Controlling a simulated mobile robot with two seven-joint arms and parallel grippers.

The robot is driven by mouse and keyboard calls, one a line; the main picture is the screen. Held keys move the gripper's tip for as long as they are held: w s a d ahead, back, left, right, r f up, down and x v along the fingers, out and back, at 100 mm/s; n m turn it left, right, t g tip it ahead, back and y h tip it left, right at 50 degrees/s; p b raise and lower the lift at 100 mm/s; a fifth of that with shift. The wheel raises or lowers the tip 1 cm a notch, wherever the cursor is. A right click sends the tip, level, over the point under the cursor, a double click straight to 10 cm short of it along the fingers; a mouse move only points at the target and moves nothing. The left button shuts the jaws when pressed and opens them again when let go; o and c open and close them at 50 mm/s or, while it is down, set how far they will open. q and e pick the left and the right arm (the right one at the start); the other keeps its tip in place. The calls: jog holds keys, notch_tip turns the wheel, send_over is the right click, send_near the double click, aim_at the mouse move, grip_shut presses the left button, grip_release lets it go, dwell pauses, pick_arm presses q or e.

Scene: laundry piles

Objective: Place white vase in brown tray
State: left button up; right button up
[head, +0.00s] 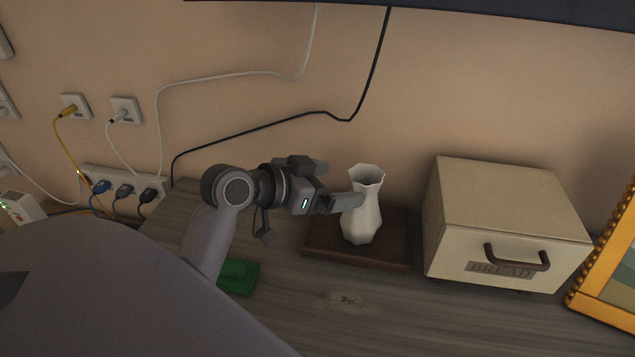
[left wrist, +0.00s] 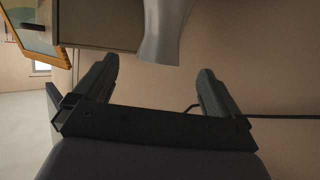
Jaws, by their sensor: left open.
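The white vase (head: 362,215), with a scalloped rim, stands upright, apparently on the brown tray (head: 392,254), which lies on the wooden surface against the wall. My left gripper (head: 348,202) is at the vase's left side, near its neck. In the left wrist view, the fingers of my left gripper (left wrist: 158,68) are spread apart. The flared rim of the vase (left wrist: 165,32) shows there between and just beyond the fingertips, with clear space on both sides. The vase's base is not in the wrist view. My right gripper is not in view.
A cream bread box (head: 500,220) with a brown handle stands right of the tray, with a gold picture frame (head: 605,280) beyond it. A green object (head: 238,277) lies below my left arm. Cables and sockets are at left. The front surface is mostly clear.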

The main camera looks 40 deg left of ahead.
pick_arm(q)
jog(key=shift+v, duration=1.75)
